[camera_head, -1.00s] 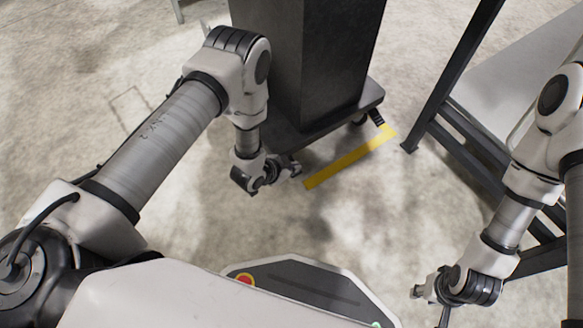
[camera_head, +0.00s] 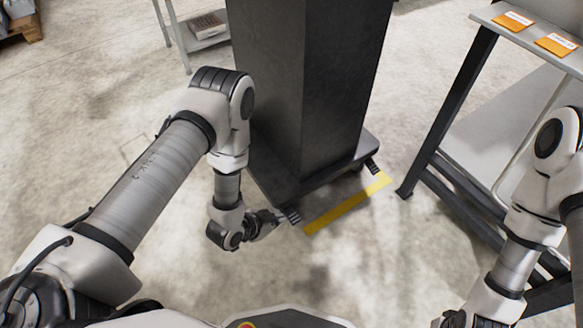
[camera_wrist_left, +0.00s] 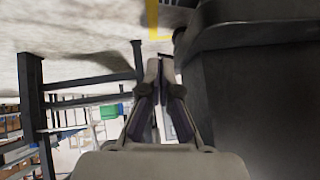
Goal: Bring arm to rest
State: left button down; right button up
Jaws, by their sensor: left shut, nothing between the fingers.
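My left gripper (camera_head: 278,218) hangs low in front of a dark pedestal, beside the left front corner of its base. In the left wrist view my left gripper (camera_wrist_left: 159,70) has its fingers together, with nothing seen between them. My left arm reaches in from the left with its elbow bent and the forearm pointing down. My right arm is at the right, pointing down. My right gripper (camera_head: 447,320) is cut off by the bottom edge, so its jaw state does not show.
The dark pedestal (camera_head: 335,80) stands on a wheeled base close to my left gripper. A yellow floor strip (camera_head: 348,204) lies in front of it. A dark-legged table (camera_head: 520,32) with orange cards (camera_head: 513,20) is at right. Bare floor is open at left.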

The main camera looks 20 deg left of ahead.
pick_arm(q)
jog(key=s+a+r+n+g+y, duration=0.2)
jog(key=s+a+n+g, duration=0.2)
jog(key=s, duration=0.6)
jog(key=s+a+r+n+g+y, duration=0.2)
jog(key=s+a+n+g, duration=0.25)
jog(key=s, duration=0.65)
notch_tip(320, 180, up, 34)
jog(key=w+d+p, duration=0.1)
jog(key=p, duration=3.3)
jog(key=shift+t, duration=0.25)
